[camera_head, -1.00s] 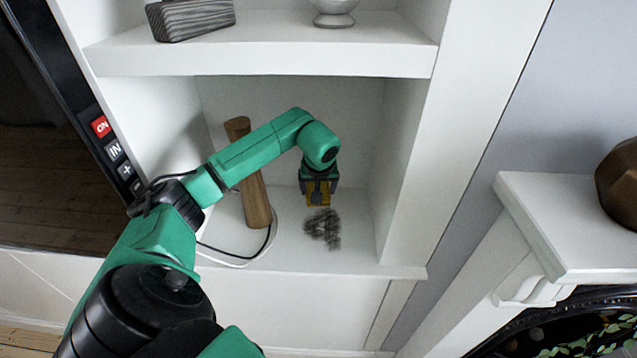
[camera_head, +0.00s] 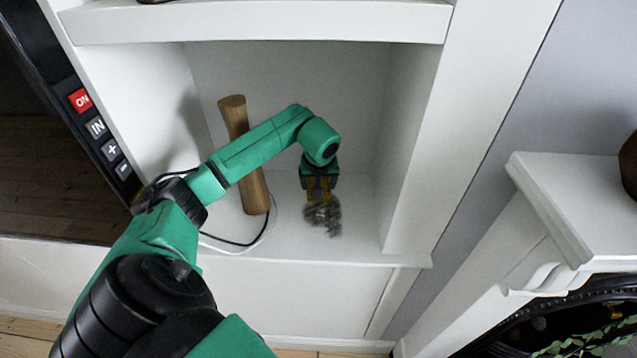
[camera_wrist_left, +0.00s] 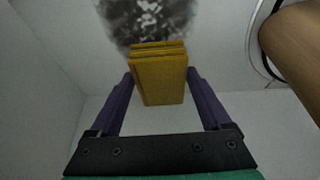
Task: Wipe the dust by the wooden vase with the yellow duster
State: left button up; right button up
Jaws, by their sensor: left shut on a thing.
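The wooden vase (camera_head: 258,192) is a tall brown cylinder standing in the white shelf niche, partly hidden behind my left arm. It also shows at the right edge of the left wrist view (camera_wrist_left: 298,48). A grey patch of dust (camera_head: 325,218) lies on the shelf floor to the right of the vase; the left wrist view shows it at the top (camera_wrist_left: 148,18). My left gripper (camera_head: 319,192) is shut on the yellow duster (camera_wrist_left: 160,82), a folded block between its fingers. The duster is at the dust's near-gripper edge and overlaps it in view; contact is unclear. My right gripper is out of view.
A black and white cable (camera_head: 245,243) lies on the shelf beside the vase. The niche has a right side wall (camera_head: 408,150) and an upper shelf (camera_head: 260,22). A dark screen (camera_head: 50,150) stands left. A white mantel (camera_head: 570,185) is at right.

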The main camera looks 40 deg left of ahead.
pick_arm(q)
jog(key=shift+f+b, duration=0.65)
jog(key=shift+f, duration=0.2)
